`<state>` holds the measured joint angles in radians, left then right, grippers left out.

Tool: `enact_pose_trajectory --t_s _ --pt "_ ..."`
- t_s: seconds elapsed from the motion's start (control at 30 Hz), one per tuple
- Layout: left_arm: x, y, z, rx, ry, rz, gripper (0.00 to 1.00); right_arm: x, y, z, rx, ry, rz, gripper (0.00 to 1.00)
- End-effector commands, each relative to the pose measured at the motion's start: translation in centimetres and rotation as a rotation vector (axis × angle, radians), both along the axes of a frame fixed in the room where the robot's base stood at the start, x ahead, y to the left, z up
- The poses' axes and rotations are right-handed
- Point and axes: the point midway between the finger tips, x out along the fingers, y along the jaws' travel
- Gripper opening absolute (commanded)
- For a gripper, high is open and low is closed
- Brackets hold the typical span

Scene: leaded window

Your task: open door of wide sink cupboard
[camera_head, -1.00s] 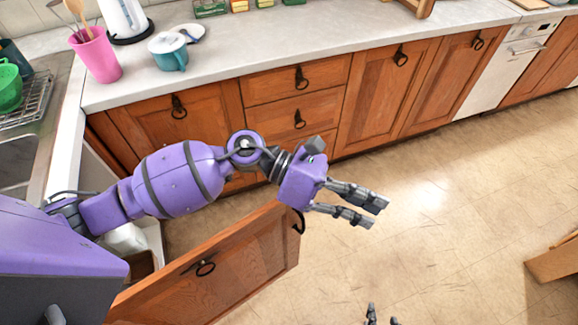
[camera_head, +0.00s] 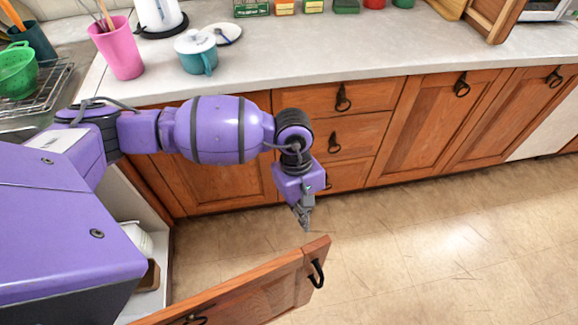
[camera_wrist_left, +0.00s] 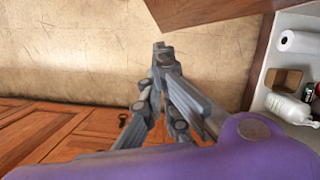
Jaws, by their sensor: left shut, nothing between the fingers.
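The wide sink cupboard stands open at the lower left of the head view, its pale interior (camera_head: 152,296) partly hidden by my arm. Its wooden door (camera_head: 250,290) is swung out over the floor, with a black handle (camera_head: 317,274) at its free end. The door also shows at the top of the wrist view (camera_wrist_left: 205,10). My left gripper (camera_head: 304,222) is shut and empty, pointing down. In the head view it appears just above the door's free end, apart from the handle. Its fingers are together in the wrist view (camera_wrist_left: 163,62). My right gripper is out of view.
A paper roll (camera_wrist_left: 298,41) and a white bottle (camera_wrist_left: 287,108) are in the cupboard. Closed drawers and doors (camera_head: 440,115) line the counter. A pink cup (camera_head: 118,50) and teal pot (camera_head: 196,55) stand on it. Floor (camera_head: 430,255) at right is clear.

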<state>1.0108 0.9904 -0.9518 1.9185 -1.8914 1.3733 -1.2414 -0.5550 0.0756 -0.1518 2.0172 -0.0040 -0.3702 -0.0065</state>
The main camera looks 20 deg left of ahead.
Motion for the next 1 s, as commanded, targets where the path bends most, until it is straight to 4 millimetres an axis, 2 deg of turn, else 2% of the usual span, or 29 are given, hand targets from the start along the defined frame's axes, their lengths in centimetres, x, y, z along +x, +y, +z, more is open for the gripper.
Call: enact_pose_trajectory --t_s 0.13,0.3,0.43,1.0 --pt "-0.5 -0.7 -2.9 -0.002 0.000 -0.001 0.00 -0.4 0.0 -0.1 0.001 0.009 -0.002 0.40" --pt "-2.0 -2.7 -2.4 -0.004 -0.004 -0.003 0.00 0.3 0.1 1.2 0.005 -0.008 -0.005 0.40" --pt "-2.7 -3.4 -2.6 -0.001 -0.003 -0.001 0.00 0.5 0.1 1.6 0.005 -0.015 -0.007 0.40" --pt "-3.0 -3.8 -2.7 -0.002 -0.002 0.000 0.00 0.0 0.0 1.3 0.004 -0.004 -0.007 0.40"
